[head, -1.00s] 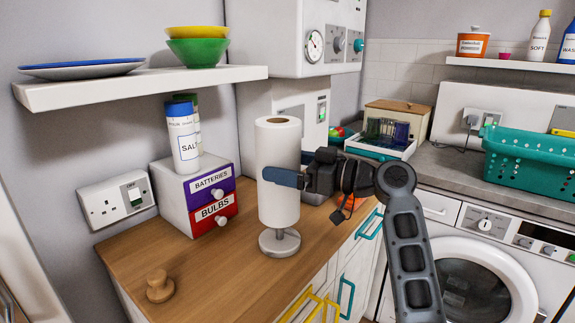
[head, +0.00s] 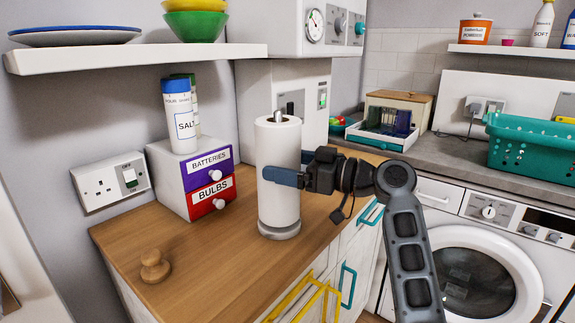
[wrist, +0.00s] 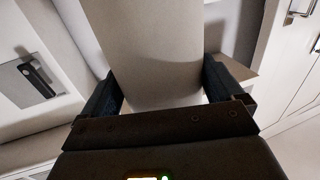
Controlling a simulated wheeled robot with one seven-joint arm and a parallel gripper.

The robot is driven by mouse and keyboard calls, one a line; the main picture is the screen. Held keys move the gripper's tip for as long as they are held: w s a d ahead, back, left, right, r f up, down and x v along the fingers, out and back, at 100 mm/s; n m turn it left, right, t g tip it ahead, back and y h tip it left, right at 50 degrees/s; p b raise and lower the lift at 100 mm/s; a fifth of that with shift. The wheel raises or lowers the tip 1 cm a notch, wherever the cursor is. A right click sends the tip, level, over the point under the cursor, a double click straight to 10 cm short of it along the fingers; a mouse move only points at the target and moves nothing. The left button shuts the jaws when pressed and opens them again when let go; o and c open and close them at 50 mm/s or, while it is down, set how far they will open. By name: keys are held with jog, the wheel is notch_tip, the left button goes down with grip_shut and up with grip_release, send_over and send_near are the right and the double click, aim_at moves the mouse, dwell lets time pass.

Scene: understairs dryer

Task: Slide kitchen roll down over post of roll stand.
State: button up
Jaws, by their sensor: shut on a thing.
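The white kitchen roll (head: 279,200) stands upright around the post of the roll stand in the head view. The post's grey metal tip (head: 279,116) shows above the roll's top. The stand's round grey base (head: 279,231) rests on the wooden worktop, with the roll's lower end at or very close to it. My gripper (head: 283,176) is shut on the roll at mid-height, coming from the right. In the wrist view the roll (wrist: 155,50) fills the space between the two dark blue fingers. Most of the post is hidden inside the roll.
A drawer box (head: 197,185) with a salt container (head: 180,118) on it stands behind left. A wooden knob-shaped item (head: 154,267) is at the front left of the worktop (head: 215,265). A shelf (head: 130,54) with dishes overhangs at upper left. A teal basket (head: 530,145) is at right.

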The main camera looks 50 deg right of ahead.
jog(key=o, duration=0.8)
jog(key=shift+c, duration=0.2)
jog(key=b+v, duration=0.1)
jog(key=v, duration=0.6)
jog(key=shift+s+d, duration=0.15)
jog(key=shift+s, duration=0.25)
jog(key=shift+s, duration=0.1)
